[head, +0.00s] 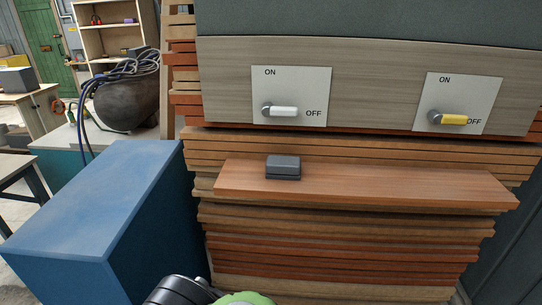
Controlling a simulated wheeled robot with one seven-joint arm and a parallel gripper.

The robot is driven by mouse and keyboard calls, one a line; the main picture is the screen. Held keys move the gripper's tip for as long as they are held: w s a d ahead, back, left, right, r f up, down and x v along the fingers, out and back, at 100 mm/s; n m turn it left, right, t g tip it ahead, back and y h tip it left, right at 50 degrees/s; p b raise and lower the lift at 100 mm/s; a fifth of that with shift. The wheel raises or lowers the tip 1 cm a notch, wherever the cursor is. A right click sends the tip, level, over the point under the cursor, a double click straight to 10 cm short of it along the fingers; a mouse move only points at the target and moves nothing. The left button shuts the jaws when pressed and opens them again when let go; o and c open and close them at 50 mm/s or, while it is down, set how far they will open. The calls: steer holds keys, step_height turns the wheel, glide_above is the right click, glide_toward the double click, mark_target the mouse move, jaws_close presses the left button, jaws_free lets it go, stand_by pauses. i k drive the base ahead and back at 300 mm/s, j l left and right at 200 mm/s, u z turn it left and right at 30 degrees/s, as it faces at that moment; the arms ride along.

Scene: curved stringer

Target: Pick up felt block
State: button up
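A small dark grey block (283,167), which looks like the felt block, rests on the left part of a reddish-brown wooden board (390,187). The board juts out like a shelf in front of a stack of planks. A black and green part of my arm shows at the bottom edge, well below the block. My gripper's fingers are not in the picture. Nothing touches the block except the board under it.
Above the board, a wooden panel (370,100) carries a white switch lever (283,111) and a yellow one (452,119). A large blue box (95,215) stands to the left. The board's right side is bare. A dark grey wall closes off the right.

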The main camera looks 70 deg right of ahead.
mark_target(283, 168)
steer(key=k+l+u, duration=0.1)
steer(key=l+u, duration=0.25)
steer(key=k+l+u, duration=0.15)
steer(key=l+u, duration=0.15)
steer(key=l, duration=0.2)
steer(key=k+j+z, duration=0.1)
steer(key=j+z, duration=0.15)
steer(key=i+l+u, duration=0.1)
steer(key=l+u, duration=0.2)
